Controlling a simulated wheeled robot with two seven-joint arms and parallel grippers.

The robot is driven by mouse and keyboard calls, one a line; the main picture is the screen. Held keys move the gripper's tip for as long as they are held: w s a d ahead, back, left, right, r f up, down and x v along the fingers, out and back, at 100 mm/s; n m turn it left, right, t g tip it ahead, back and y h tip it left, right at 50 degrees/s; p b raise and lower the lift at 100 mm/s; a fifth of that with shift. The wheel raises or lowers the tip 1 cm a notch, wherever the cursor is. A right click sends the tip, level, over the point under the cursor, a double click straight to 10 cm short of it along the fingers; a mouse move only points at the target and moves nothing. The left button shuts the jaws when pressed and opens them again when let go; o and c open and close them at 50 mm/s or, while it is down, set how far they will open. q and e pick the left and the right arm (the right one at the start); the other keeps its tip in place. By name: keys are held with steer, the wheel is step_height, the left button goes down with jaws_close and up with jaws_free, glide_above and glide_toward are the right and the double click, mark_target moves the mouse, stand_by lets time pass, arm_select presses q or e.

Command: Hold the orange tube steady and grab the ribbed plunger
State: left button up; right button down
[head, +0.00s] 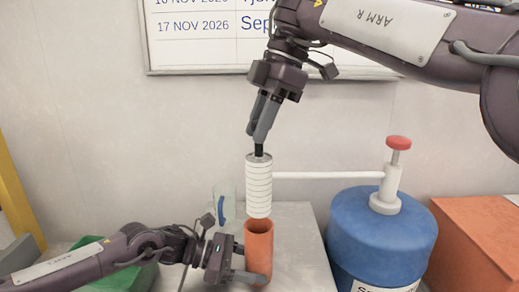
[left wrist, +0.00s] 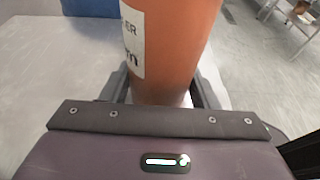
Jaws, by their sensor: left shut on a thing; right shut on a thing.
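The orange tube (head: 258,250) stands upright on the grey bench. My left gripper (head: 262,277) is shut around its lower part, and the left wrist view shows the tube (left wrist: 172,50) between both fingers with a white label on its side. The ribbed plunger (head: 258,188) is a white cylinder with dark rings and a short dark stem on top. My right gripper (head: 258,140) is shut on that stem from above. The plunger hangs upright over the tube. Its lower end is at the tube's mouth; whether it is just inside or just clear I cannot tell.
A blue tank (head: 372,245) with a red-topped valve (head: 398,143) stands right of the bench top (head: 305,250). A white pipe runs from the valve behind the plunger. A clear container (head: 224,203) stands behind the tube. A green box (head: 140,275) and orange box (head: 470,250) flank the area.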

stand_by(0.3)
arm_select(q)
steer(key=o, duration=0.8)
steer(key=shift+o, duration=0.2)
